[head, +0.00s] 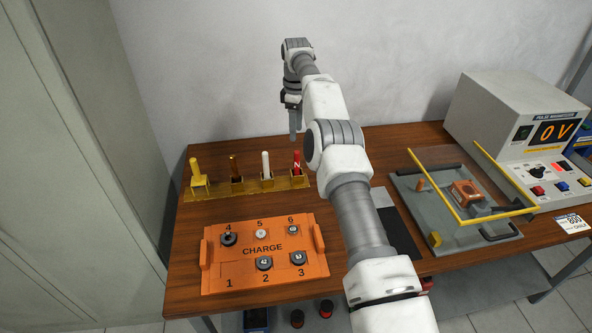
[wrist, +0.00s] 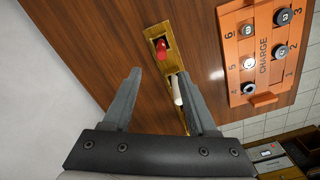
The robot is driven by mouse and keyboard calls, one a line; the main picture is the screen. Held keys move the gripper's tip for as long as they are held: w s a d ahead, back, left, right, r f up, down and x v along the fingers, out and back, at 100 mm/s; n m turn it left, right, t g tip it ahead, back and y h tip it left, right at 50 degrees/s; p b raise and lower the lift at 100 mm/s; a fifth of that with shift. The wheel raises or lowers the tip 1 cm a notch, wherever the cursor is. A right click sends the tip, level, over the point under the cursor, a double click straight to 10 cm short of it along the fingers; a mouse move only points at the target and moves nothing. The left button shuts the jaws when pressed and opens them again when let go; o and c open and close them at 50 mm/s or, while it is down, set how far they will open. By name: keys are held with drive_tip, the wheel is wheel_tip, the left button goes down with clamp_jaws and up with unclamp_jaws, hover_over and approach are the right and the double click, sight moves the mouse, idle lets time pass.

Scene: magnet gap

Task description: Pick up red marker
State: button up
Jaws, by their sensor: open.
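The red marker (head: 297,163) stands upright in the right-end slot of a yellow holder (head: 215,192) at the back of the wooden table. It also shows in the wrist view as a red marker (wrist: 161,50), ahead of and between my fingers. My gripper (head: 295,121) points down above and behind the holder, near the red marker. In the wrist view my gripper (wrist: 160,85) has its two grey fingers spread wide with nothing held between them. A white marker (wrist: 176,92) stands beside the red one, close to the right finger.
An orange CHARGE tray (head: 215,255) with several round pieces lies in front. A grey fixture with a yellow-edged clear guard (head: 470,222) and a magnetizer (head: 510,110) stand at right. A wall is close behind.

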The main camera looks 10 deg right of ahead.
drive_tip(key=b, duration=0.3)
hover_over(297, 174)
drive_tip(key=w, duration=0.1)
wheel_tip(297, 174, down, 9)
drive_tip(key=shift+w+f, duration=0.1)
drive_tip(key=shift+f, duration=2.65)
clamp_jaws()
